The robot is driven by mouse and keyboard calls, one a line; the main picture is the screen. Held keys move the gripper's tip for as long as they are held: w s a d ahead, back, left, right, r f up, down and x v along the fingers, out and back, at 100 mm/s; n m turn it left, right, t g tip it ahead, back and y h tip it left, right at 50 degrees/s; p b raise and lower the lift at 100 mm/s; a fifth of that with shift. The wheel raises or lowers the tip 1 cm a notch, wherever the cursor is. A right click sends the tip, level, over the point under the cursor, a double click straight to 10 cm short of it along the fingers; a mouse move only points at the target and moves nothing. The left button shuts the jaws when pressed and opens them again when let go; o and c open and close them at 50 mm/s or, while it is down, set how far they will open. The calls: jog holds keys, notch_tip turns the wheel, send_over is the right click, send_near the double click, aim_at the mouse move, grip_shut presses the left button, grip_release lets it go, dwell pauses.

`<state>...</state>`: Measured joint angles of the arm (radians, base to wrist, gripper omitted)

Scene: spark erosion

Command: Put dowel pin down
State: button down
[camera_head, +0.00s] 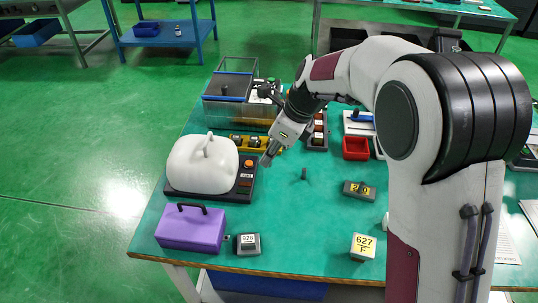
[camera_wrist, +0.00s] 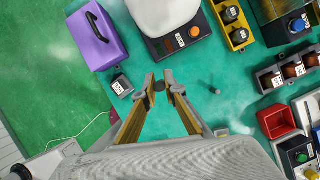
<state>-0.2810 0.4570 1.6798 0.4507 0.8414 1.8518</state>
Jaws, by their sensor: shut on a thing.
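My gripper (camera_head: 267,159) is over the middle-left of the green table, pointing down, beside the white-covered unit. In the wrist view my gripper (camera_wrist: 160,84) is shut on a small dark round piece, the dowel pin (camera_wrist: 159,86), seen nearly end-on between the fingertips. Most of the pin is hidden by the fingers. A second short dark pin (camera_head: 304,174) stands upright on the table to the right of my gripper; it also shows in the wrist view (camera_wrist: 215,90). I cannot tell the exact height of the held pin above the table.
The white-covered unit (camera_head: 203,165) and purple box (camera_head: 190,229) stand at the left. A grey block (camera_head: 248,244) and the 627 F block (camera_head: 363,247) are near the front edge. A red tray (camera_head: 355,148) is at the right. The table (camera_head: 290,215) is clear at centre front.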

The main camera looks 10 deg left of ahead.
jog(key=shift+d, duration=0.1)
dwell(0.3)
jog(key=w+d+f+m+t, duration=0.1)
jog(key=w+d+f+m, duration=0.2)
jog(key=d, duration=0.9)
jog(key=w+d+f+m+t+h, duration=0.1)
jog(key=w+d+f+m, duration=0.2)
jog(key=d, duration=1)
jog(key=w+m, duration=0.1)
jog(key=w, duration=0.2)
jog(key=shift+d+m+t, duration=0.15)
jog(key=shift+m+t, duration=0.15)
jog(key=shift+w+f+h, duration=0.1)
jog(key=shift+h, duration=0.2)
send_over(349, 182)
jog(key=s, duration=0.1)
jog(key=shift+s+d+f, duration=0.1)
jog(key=shift+d+f, duration=0.1)
jog(key=shift+f, duration=1.35)
jog(key=shift+s+d+f, duration=0.1)
jog(key=shift+d+f, duration=0.05)
jog(key=shift+f, duration=1.4)
jog(key=shift+f, duration=1.9)
jog(key=shift+f, duration=0.15)
